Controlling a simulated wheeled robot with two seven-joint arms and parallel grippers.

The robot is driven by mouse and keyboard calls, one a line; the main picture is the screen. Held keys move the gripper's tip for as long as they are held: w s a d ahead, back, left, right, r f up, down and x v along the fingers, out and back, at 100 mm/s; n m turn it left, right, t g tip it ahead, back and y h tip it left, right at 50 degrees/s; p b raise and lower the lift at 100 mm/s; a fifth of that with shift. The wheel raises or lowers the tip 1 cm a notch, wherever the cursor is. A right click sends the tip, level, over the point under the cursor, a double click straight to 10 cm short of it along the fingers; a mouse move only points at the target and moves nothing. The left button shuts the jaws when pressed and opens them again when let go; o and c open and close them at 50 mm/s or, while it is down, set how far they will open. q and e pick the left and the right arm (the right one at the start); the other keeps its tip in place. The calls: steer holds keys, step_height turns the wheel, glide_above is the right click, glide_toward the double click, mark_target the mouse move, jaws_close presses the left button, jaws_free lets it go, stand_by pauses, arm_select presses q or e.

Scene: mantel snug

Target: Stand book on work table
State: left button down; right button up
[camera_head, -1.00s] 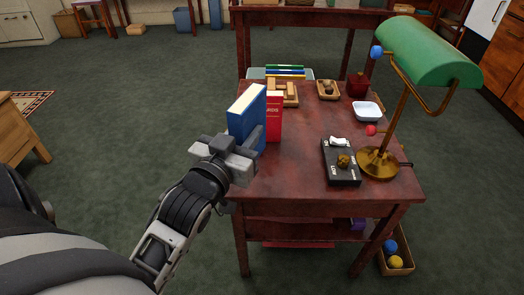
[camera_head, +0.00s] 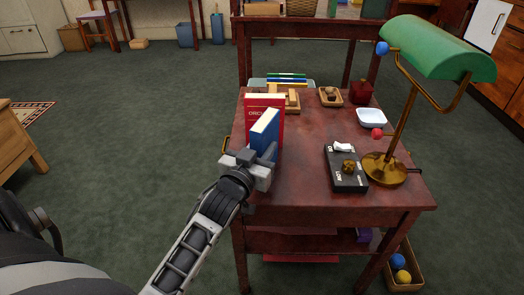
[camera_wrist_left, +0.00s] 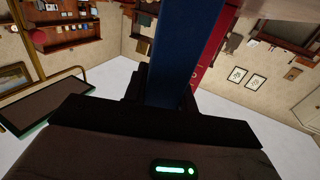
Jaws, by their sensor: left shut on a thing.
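A blue book (camera_head: 264,134) is upright in my left gripper (camera_head: 262,160), at the left front part of the work table (camera_head: 300,185). My left gripper is shut on it. In the left wrist view the blue book (camera_wrist_left: 185,45) runs up from between the jaws (camera_wrist_left: 165,88). A red book (camera_head: 265,104) stands upright on the table just behind the blue one, which hides part of it; it also shows in the left wrist view (camera_wrist_left: 215,45). I cannot tell whether the blue book's lower edge touches the tabletop. My right gripper is not in view.
A green-shaded brass lamp (camera_head: 440,50) stands at the table's right. A white dish (camera_head: 371,117), a small wooden tray (camera_head: 331,97) and a red pot (camera_head: 361,92) are farther back. The front middle of the tabletop is clear.

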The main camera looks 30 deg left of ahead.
arm_select(q)
steer(key=c, duration=1.1)
jaws_free()
